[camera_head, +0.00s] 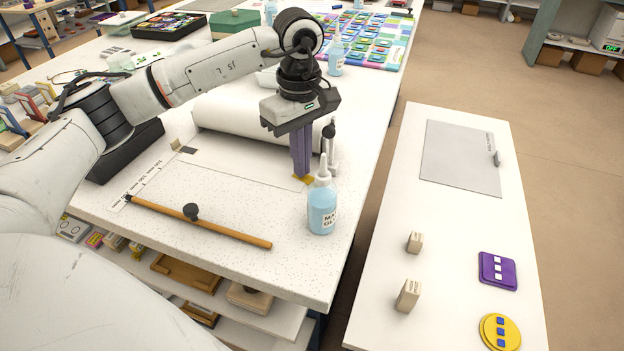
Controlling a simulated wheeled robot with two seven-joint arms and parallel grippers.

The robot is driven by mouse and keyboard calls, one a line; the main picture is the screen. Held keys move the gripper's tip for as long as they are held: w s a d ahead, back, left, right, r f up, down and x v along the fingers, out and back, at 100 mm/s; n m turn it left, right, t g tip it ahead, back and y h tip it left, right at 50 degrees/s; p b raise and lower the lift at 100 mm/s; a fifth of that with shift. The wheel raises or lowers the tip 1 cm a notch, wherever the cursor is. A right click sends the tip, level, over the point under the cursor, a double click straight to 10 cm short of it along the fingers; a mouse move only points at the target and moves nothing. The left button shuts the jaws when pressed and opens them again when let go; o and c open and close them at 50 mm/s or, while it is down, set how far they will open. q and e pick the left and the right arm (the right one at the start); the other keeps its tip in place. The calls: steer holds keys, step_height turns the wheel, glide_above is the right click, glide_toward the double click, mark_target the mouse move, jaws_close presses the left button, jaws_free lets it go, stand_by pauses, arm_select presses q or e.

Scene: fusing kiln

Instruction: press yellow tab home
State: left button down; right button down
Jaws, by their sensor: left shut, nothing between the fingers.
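The yellow tab (302,179) is a small flat piece on the speckled white worktop, at the near right corner of a pale sheet (225,168). My left gripper (301,174) points straight down with its purple-grey fingers together and empty. Its fingertips are right at the tab and cover part of it. I cannot tell whether they touch it or how flat the tab lies. My right gripper is not in view.
A blue glue bottle (322,205) stands close in front of the fingers, and a dark-topped tool (328,140) stands just behind them. A white roll (240,115) lies behind the sheet. A wooden rod (200,222) with a dark knob lies in front. A white side table (440,220) holds small blocks.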

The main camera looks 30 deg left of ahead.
arm_select(q)
steer(key=shift+f+b, duration=0.3)
steer(key=shift+f, duration=0.15)
stand_by(0.6)
step_height(320, 180, up, 7)
steer(key=p, duration=0.5)
stand_by(0.7)
